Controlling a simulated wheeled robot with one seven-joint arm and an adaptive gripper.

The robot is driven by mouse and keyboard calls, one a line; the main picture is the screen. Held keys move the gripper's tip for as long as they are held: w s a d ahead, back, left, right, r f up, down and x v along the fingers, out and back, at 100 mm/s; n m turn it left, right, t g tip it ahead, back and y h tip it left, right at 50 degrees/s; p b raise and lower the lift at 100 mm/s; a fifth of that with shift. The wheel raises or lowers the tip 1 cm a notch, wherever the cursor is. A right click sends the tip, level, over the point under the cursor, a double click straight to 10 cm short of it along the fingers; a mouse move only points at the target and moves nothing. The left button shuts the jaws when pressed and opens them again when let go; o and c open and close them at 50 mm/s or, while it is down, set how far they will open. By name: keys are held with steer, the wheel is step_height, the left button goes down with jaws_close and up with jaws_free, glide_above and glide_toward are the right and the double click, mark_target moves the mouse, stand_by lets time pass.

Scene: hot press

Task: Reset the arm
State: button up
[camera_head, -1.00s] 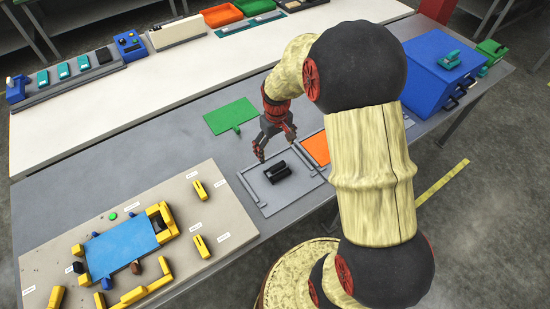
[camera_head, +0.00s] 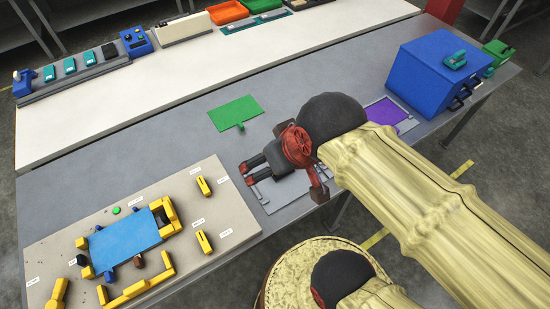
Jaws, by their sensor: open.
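My gripper (camera_head: 247,174) is over the left part of a grey tray (camera_head: 285,196) in the middle of the table. Its two fingers point left and are spread apart, with nothing seen between them. My gripper and wrist cover much of the tray, so I cannot tell whether anything lies under them. My arm stretches low from the right edge of the view to the tray.
A beige board (camera_head: 50,245) with a blue plate (camera_head: 125,240) and yellow clamps lies at the left. A green plate (camera_head: 236,112) lies behind my gripper. A purple panel (camera_head: 392,114) and a blue box (camera_head: 430,75) are at the right. The grey table (camera_head: 130,165) is clear behind the board.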

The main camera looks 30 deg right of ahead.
step_height(320, 180, down, 10)
steer(key=b, duration=0.9)
steer(key=shift+r, duration=0.25)
steer(key=shift+w+r, duration=0.1)
steer(key=shift+c, duration=0.2)
